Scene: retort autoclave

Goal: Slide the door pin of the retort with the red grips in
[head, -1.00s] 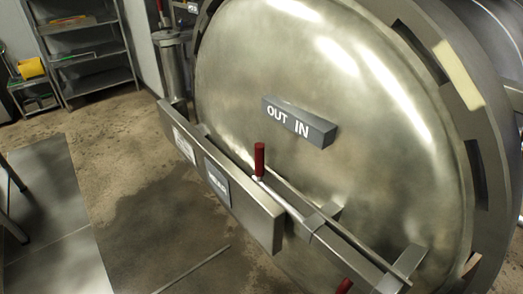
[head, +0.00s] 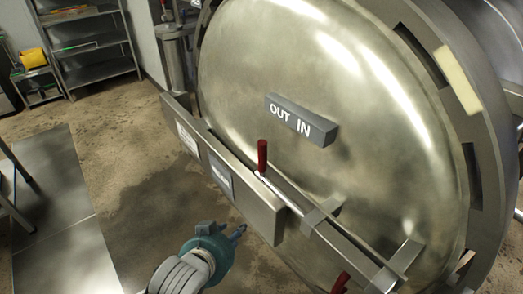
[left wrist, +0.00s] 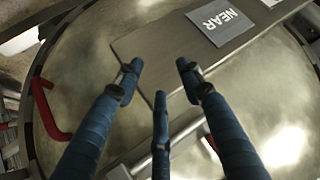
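The retort's round steel door (head: 340,110) fills the right of the head view. A steel pin bar runs diagonally across its lower part, with an upright red grip (head: 262,157) and a second red grip (head: 341,283) at the bottom edge. My left gripper (head: 239,232) is below and left of the bar, apart from it in the head view. In the left wrist view its blue fingers (left wrist: 159,78) are spread and empty before a flat plate (left wrist: 155,45). A bent red grip (left wrist: 45,112) shows at the left there. My right gripper is not in view.
An "OUT IN" block (head: 301,119) sits on the door above the upper grip. A long flat steel plate (head: 225,180) with labels crosses the door's left side. Shelves (head: 92,50) stand at the back left. The floor left of the door is mostly clear.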

